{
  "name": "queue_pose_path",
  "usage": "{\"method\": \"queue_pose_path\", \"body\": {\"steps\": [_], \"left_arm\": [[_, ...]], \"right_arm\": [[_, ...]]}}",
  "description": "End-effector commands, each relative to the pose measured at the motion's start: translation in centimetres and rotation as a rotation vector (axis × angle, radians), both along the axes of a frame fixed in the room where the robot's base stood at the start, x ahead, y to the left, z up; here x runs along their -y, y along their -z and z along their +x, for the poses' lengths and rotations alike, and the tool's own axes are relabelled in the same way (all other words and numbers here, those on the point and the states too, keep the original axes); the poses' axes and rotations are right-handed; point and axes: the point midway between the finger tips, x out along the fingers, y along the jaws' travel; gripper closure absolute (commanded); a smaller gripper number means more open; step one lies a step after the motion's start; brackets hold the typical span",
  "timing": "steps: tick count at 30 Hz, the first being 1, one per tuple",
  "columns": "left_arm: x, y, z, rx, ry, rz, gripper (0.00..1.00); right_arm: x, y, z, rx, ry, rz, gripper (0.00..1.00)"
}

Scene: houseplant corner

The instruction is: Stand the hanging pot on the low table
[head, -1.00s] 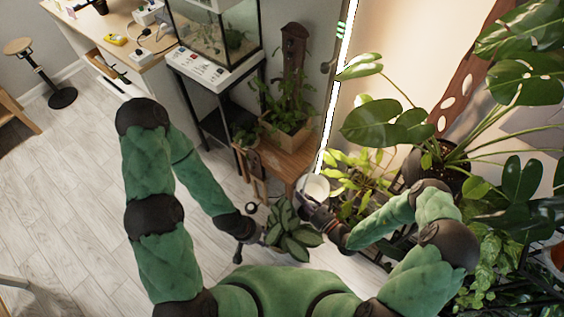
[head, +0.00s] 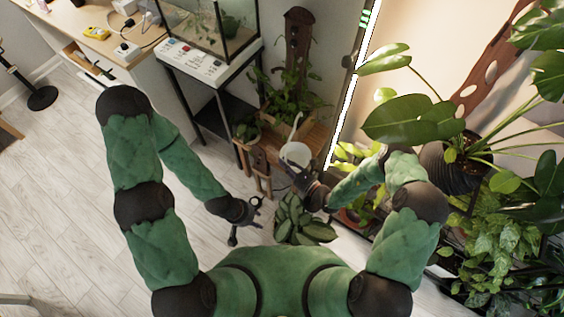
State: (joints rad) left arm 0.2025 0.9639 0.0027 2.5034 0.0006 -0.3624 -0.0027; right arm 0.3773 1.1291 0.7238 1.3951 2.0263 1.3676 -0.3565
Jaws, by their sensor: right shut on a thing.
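The hanging pot is a small white pot (head: 296,155) with a thin, curved white piece rising from it. My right gripper (head: 299,171) is shut on its near side. In the head view the pot overlaps the right front part of the low wooden table (head: 268,148); I cannot tell whether it touches the top. My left gripper (head: 248,219) is open and empty, with its fingers spread, in front of the table and lower left of the pot.
A wooden planter (head: 285,128) with a leafy plant takes up the table's back. A small potted plant (head: 247,131) is at its left. A broad-leaved plant (head: 302,222) is between my grippers.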

Motion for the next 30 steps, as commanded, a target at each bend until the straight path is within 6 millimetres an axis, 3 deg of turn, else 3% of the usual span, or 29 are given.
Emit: {"method": "queue_pose_path", "body": {"steps": [6, 12, 20, 25, 30], "left_arm": [[0.0, 2.2, 0.0, 0.0, 0.0, 0.0, 0.6], [0.0, 3.1, 0.0, 0.0, 0.0, 0.0, 0.6], [0.0, 3.9, 0.0, 0.001, 0.0, 0.0, 0.6], [0.0, 5.3, 0.0, 0.001, 0.0, 0.0, 0.6], [0.0, 5.4, 0.0, 0.0, 0.0, 0.0, 0.6]], "right_arm": [[-0.9, 3.6, 3.6, 0.002, -0.001, -0.001, 1.0], [-1.1, 5.5, 5.4, 0.001, 0.001, 0.0, 1.0], [-1.4, 6.8, 6.5, 0.004, 0.0, -0.001, 1.0], [-1.4, 9.5, 6.4, 0.001, 0.001, 0.001, 1.0], [-1.4, 9.7, 6.4, 0.003, 0.0, 0.0, 1.0]]}}
